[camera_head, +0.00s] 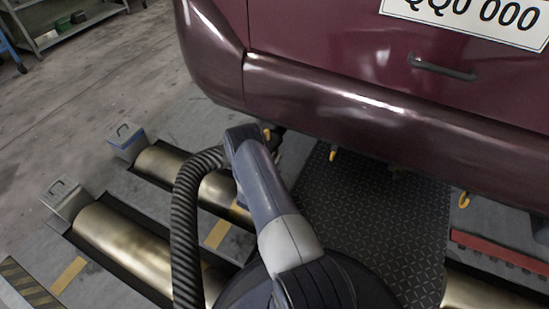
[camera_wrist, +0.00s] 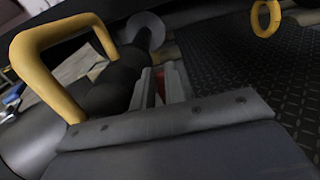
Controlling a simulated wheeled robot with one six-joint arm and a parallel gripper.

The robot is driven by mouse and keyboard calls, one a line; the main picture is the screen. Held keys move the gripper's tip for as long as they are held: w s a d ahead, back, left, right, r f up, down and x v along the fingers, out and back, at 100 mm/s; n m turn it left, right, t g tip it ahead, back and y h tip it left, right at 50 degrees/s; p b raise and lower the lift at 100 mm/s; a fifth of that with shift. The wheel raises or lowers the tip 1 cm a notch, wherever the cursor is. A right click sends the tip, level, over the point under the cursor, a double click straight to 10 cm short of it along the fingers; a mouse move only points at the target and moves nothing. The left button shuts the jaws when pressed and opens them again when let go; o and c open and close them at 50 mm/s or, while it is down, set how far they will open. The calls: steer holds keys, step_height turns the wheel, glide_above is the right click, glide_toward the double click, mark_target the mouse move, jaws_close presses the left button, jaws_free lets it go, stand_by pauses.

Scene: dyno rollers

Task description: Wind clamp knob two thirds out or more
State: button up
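In the wrist view, my gripper (camera_wrist: 162,72) shows as two pale fingers with a narrow gap. A small red piece (camera_wrist: 161,88) shows between them; it may be the clamp knob, but most of it is hidden. I cannot tell whether the fingers press on it. A dark, rounded tube-like part (camera_wrist: 108,90) lies just left of the fingers. A thick yellow handle (camera_wrist: 28,62) arches over it at the left. In the head view, my arm reaches under the car's bumper (camera_head: 350,100), and the gripper and knob are hidden there.
Metal rollers (camera_head: 125,245) and a dark tread plate (camera_head: 375,210) lie below. A red rail (camera_head: 510,253) lies at right.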

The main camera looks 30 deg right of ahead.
jaws_close()
steer(key=shift+f, duration=0.15)
steer(key=shift+s+a+f+t+h+b, duration=0.1)
steer(key=shift+f+t+h+b, duration=0.25)
steer(key=shift+t+h+b, duration=0.7)
steer(key=shift+s+a+f+t+h+b, duration=0.1)
steer(key=shift+f+t+h+b, duration=0.35)
steer(key=shift+h, duration=1.15)
steer(key=shift+s+a+f+t+h+b, duration=0.1)
steer(key=shift+f+t+h+b, duration=0.15)
steer(key=shift+t+h+b, duration=0.8)
steer(key=shift+g+h, duration=0.25)
steer(key=shift+h, duration=0.25)
steer(key=shift+o, duration=1.7)
jaws_free()
steer(key=shift+d, duration=0.1)
